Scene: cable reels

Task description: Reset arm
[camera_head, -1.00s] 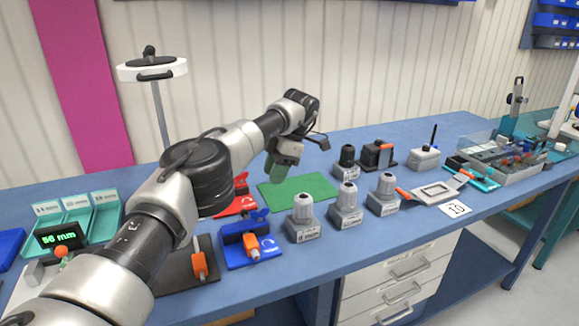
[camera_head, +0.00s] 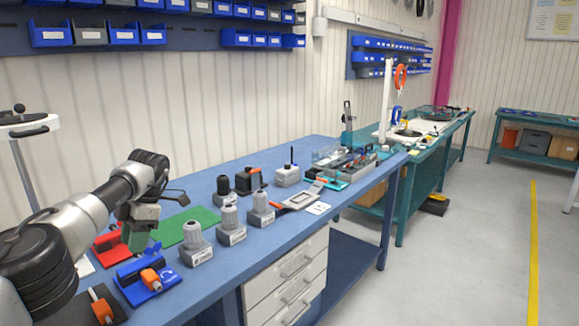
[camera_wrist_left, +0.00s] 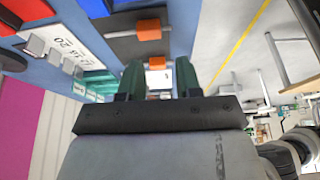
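My left gripper (camera_head: 138,238) hangs above the blue bench at the lower left of the head view, fingers down. It is in front of the green mat's left end and close to a red fixture (camera_head: 106,247). In the left wrist view its two green fingers (camera_wrist_left: 160,78) stand apart with nothing seen between them. A blue fixture with an orange part (camera_head: 146,279) is just below it in the picture. My right arm and gripper do not show.
A clear-walled tray (camera_head: 345,160) is farther along. Floor (camera_head: 460,270) is free at right.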

